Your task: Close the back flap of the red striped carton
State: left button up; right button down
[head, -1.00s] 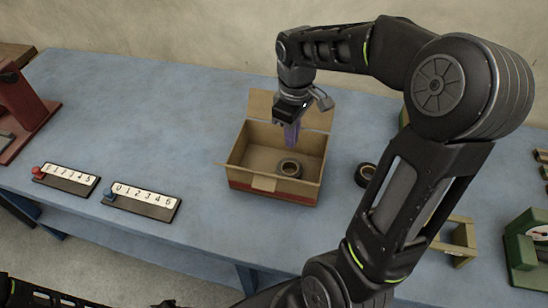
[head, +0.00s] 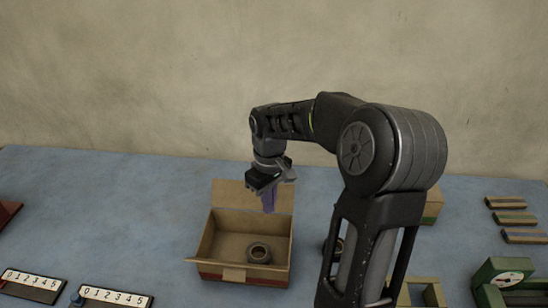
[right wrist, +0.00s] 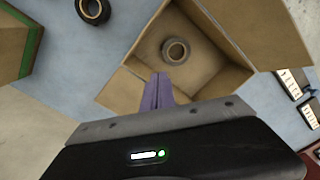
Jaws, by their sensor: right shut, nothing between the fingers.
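The red striped carton (head: 272,273) stands open on the blue table, a red band along its lower front. Its back flap (head: 235,193) stands up, leaning back. A dark tape roll (head: 259,252) lies inside and also shows in the right wrist view (right wrist: 175,51). A small front flap (head: 234,274) hangs at the front wall. My right gripper (head: 268,209), with purple fingers, is shut and empty in front of the back flap, near the carton's back edge. Its fingers (right wrist: 158,90) show together in the right wrist view; contact with the flap cannot be told. My left gripper is not in view.
Another roll (head: 337,245) lies right of the carton, partly behind my right arm. Two numbered strips (head: 32,281) (head: 115,297) lie at the front left. A green-framed device (head: 508,279) and several striped bars (head: 515,219) are at the right.

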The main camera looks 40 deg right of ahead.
jog(key=w+d+r+m, duration=0.1)
jog(key=d+m, duration=0.1)
jog(key=m, duration=0.3)
jog(key=d+r+m+t+p, duration=0.1)
jog(key=d+m, duration=0.1)
jog(key=m, duration=0.3)
jog(key=w+d+r+m+p, duration=0.1)
jog(key=d+r+m, duration=0.1)
jog(key=m, duration=0.3)
jog(key=shift+w+d+r+m, duration=0.1)
jog(key=shift+w+d+m, duration=0.25)
jog(key=shift+d, duration=0.15)
jog(key=w+d+r+m+t, duration=0.1)
jog(key=d+m, duration=0.1)
jog(key=m, duration=0.8)
jog(key=w+d+r+m+t, duration=0.1)
jog(key=w+d+r+m, duration=0.1)
jog(key=m, duration=0.8)
jog(key=shift+p, duration=0.45)
jog(key=shift+d+f+m, duration=0.1)
jog(key=shift+f+m, duration=0.05)
jog(key=shift+m, duration=0.1)
notch_tip(320, 180, down, 10)
jog(key=b, duration=0.7)
